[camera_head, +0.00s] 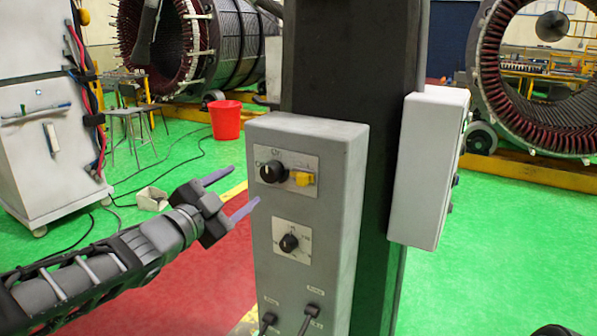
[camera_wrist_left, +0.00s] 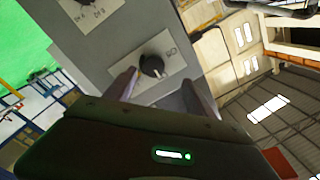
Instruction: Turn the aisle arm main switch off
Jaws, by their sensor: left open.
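A grey control box (camera_head: 345,215) is fixed to a dark column. Its upper plate carries a black rotary knob (camera_head: 270,172) with a yellow piece (camera_head: 302,179) beside it. A lower plate carries a second black knob (camera_head: 289,243). The labels are too small to read surely in the head view. My left gripper (camera_head: 245,184) is open and empty, left of the box, with its two purple fingers pointing at the upper plate. In the left wrist view, a black knob (camera_wrist_left: 152,66) shows ahead between the open fingers, apparently the upper one. My right gripper is out of view.
A second pale box (camera_head: 428,165) hangs on the column's right side. A white cabinet (camera_head: 45,150) stands at left, a red bucket (camera_head: 226,119) behind. Cables lie on the green floor. Large stators stand at the back.

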